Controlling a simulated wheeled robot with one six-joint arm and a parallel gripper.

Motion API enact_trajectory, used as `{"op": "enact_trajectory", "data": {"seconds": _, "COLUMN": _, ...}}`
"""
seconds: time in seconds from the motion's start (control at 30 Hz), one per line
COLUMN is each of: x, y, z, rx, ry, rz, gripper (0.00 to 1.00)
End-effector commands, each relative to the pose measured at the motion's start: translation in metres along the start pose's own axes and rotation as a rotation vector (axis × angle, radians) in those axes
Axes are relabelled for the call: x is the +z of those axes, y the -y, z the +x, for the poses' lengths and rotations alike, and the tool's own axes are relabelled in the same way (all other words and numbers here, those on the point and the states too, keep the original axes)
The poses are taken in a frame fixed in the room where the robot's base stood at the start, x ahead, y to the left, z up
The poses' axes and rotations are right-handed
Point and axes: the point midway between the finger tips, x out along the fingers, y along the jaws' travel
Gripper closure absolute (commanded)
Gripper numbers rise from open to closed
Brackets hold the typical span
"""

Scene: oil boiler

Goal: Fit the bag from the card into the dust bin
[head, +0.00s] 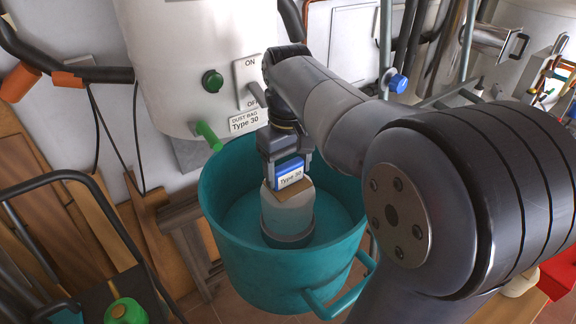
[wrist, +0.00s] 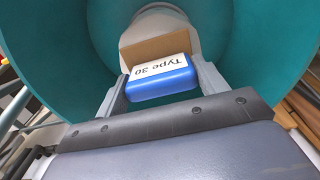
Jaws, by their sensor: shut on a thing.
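My gripper (head: 284,168) is shut on the dust bag by its blue block (head: 289,173), labelled "Type 30". The bag has a pale, rounded body (head: 288,212) and a brown card collar (head: 284,193) below the block. The bag is upright inside the teal dust bin (head: 220,225), around its middle. A grey ring shows around the bag's lower end; I cannot tell whether the bag touches it. In the wrist view the blue block (wrist: 160,80) sits between both fingers, with the teal bin wall (wrist: 100,25) around. A card (head: 244,122) on the machine reads "DUST BAG Type 30".
The bin's teal handle (head: 340,292) sticks out at front right. A black-framed cart (head: 75,260) stands at left.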

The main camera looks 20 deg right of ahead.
Motion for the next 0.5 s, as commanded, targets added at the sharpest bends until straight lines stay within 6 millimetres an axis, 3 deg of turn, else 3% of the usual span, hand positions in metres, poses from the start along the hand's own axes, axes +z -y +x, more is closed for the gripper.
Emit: {"op": "enact_trajectory", "data": {"seconds": 0.5, "x": 0.000, "y": 0.000, "z": 0.017, "rx": 0.000, "ry": 0.000, "rz": 0.000, "gripper": 0.72}}
